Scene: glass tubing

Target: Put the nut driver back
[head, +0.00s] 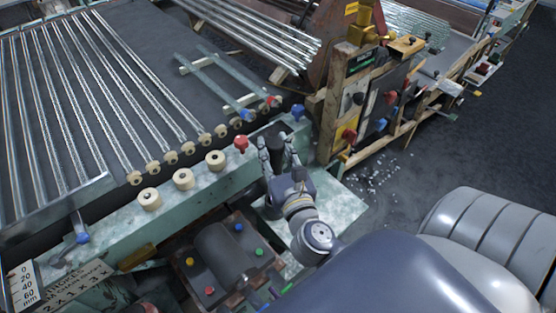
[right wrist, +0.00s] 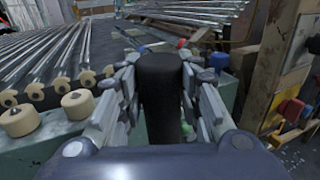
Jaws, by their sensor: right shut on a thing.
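My right gripper (head: 279,155) is above the pale green ledge, near the wooden tool rack. It is shut on a thick black cylinder, which looks like the handle of the nut driver (head: 276,146). In the right wrist view the black handle (right wrist: 160,95) stands roughly upright between the fingers of my right gripper (right wrist: 160,100). Its lower end and any shaft are hidden or too dark to tell. The wooden tool rack (head: 337,110) holds several red and blue handled items. My left gripper is not in view.
A red knob (head: 241,144) and several cream rollers (head: 183,179) line the green bench edge left of the gripper. Long glass tubes (head: 100,90) lie beyond. A box with coloured buttons (head: 222,258) is in front. White fragments (head: 380,178) litter the floor at right.

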